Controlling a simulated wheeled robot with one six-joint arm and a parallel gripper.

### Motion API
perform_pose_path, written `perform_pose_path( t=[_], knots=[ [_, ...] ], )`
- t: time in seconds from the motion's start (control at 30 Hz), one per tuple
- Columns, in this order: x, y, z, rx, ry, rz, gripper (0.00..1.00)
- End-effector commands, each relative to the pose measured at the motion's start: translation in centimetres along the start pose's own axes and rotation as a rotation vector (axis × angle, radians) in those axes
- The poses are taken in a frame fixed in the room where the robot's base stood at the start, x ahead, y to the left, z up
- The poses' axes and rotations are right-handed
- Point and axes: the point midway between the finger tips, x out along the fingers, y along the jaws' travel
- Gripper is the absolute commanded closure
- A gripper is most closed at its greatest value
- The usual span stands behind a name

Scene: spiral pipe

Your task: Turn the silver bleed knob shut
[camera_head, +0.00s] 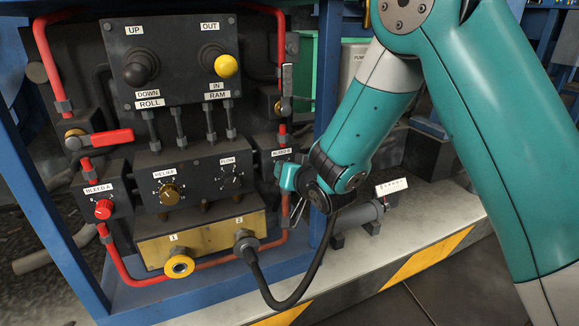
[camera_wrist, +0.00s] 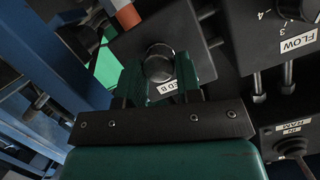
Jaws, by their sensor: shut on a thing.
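The silver bleed knob (camera_wrist: 158,62) shows in the wrist view as a round, dark-grey end on a black block. A partly covered label ending in "ED B" (camera_wrist: 167,90) is beside it. My gripper (camera_wrist: 158,76) has a green finger on each side of the knob and is shut on it. In the head view, my gripper (camera_head: 287,180) is at the right-hand black block, just below the "BLEED B" label (camera_head: 281,152). There it hides the knob. The knob's turn position cannot be read.
A red bleed A knob (camera_head: 103,209) is at the left. Relief (camera_head: 170,193) and flow (camera_head: 232,179) dials sit between. A yellow-capped port (camera_head: 179,266) and black hose (camera_head: 288,304) are below. A blue post (camera_head: 327,70) stands close to my arm.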

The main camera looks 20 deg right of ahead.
Motion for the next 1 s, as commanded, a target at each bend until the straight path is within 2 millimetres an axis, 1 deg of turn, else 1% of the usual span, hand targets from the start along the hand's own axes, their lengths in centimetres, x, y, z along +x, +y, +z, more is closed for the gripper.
perform_pose_path(
  t=[0.03, 0.33, 0.87, 0.9, 1.0],
  knots=[
    [-0.01, -0.25, 0.44, -0.024, -0.007, 0.002, 0.92],
    [0.0, -0.19, 0.49, -0.128, -0.003, 0.034, 0.92],
    [-0.02, -0.12, 0.5, -0.149, -0.004, 0.042, 0.92],
    [-0.02, -0.12, 0.5, -0.149, -0.004, 0.042, 0.63],
    [-0.01, -0.09, 0.41, -0.15, -0.001, 0.042, 0.42]
  ],
)
